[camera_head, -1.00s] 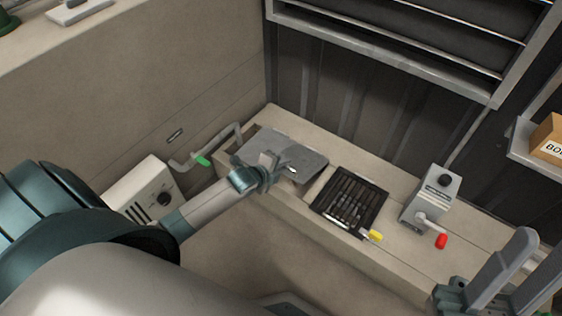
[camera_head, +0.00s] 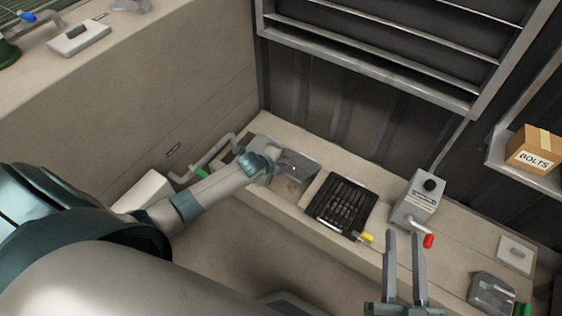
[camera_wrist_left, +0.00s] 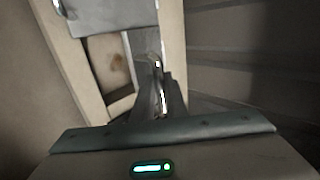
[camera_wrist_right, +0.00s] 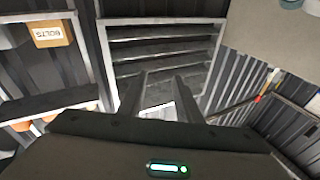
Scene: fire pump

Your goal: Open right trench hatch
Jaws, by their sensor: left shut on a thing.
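The grey trench hatch plate (camera_head: 300,163) lies toward the left end of the concrete ledge in the head view, just left of the grate. Its front edge looks raised, and a brownish patch shows below it. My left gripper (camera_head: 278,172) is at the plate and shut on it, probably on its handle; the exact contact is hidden. In the left wrist view the left fingers (camera_wrist_left: 157,88) meet a pale grey strip (camera_wrist_left: 146,45) beside an opening with a rusty spot (camera_wrist_left: 118,70). My right gripper (camera_head: 405,238) is open and empty, fingers apart over the ledge's front.
A dark grate (camera_head: 342,200) with a yellow-tipped lever (camera_head: 366,238) is right of the hatch. A grey box (camera_head: 415,200) with a red-tipped lever (camera_head: 428,241) stands further right. A bolts carton (camera_head: 534,150) sits on a shelf. A pipe with a green handle (camera_head: 202,174) is left of the hatch.

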